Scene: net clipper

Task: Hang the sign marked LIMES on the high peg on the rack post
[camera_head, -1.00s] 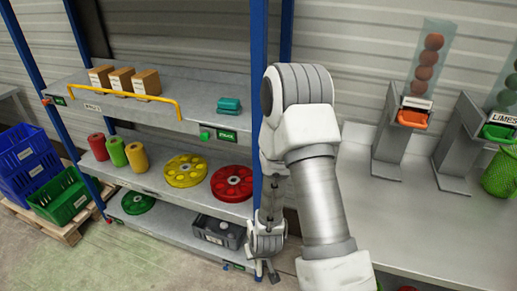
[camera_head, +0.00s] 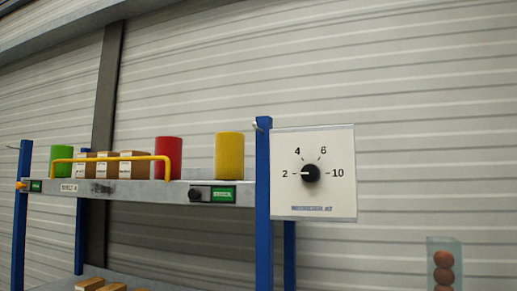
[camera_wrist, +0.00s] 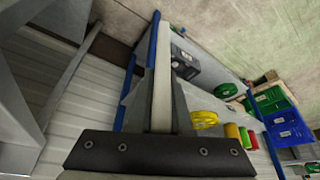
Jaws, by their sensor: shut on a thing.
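The high peg (camera_head: 258,125) is a small pale stub near the top of the blue rack post (camera_head: 263,200) in the head view. Nothing hangs on it. My gripper (camera_wrist: 160,100) shows only in the wrist view, behind its dark bolted bar. It is shut on a thin pale panel (camera_wrist: 162,70) that I see nearly edge-on. Its face is hidden, so I cannot read LIMES or any marking on it. The gripper's distance from the peg cannot be told, since neither is seen together with the other.
A white dial panel (camera_head: 330,190) is right beside the post. The top shelf (camera_head: 130,190) holds red, green and yellow cylinders and cartons behind a yellow rail (camera_head: 110,158). Another peg (camera_head: 12,147) is on the left post. Crates (camera_wrist: 285,125) show in the wrist view.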

